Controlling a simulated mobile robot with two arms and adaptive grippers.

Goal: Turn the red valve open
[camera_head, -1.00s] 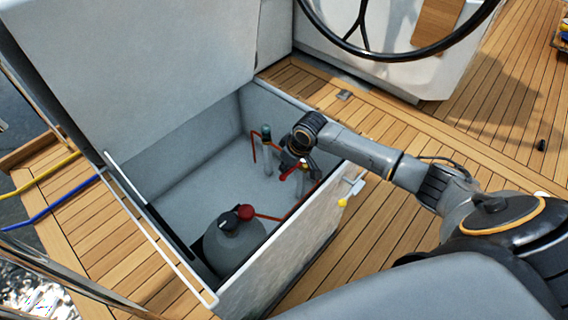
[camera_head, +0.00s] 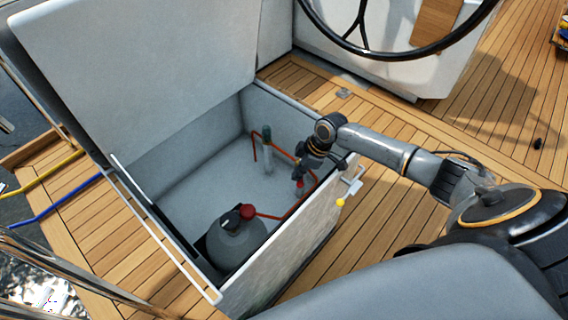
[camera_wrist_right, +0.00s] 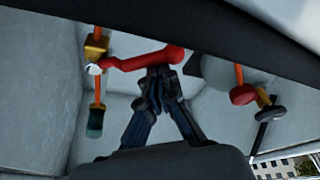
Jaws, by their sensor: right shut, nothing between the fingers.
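The red valve handle (camera_wrist_right: 140,60) shows in the right wrist view as a lever reaching right from a brass valve body (camera_wrist_right: 97,45), across an orange pipe. In the head view only a small red part (camera_head: 299,184) shows below my right gripper (camera_head: 301,172); the rest is hidden. My right gripper is inside the open locker, shut and empty. In the wrist view its fingertips (camera_wrist_right: 160,74) are right at the lever's underside; I cannot tell whether they touch it. My left gripper is not in view.
A grey gas bottle (camera_head: 235,245) with a red fitting (camera_head: 247,211) stands in the locker (camera_head: 190,208). An orange hose runs along the locker. The raised lid (camera_head: 140,75) is at the left, and a steering wheel (camera_head: 400,50) is above.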

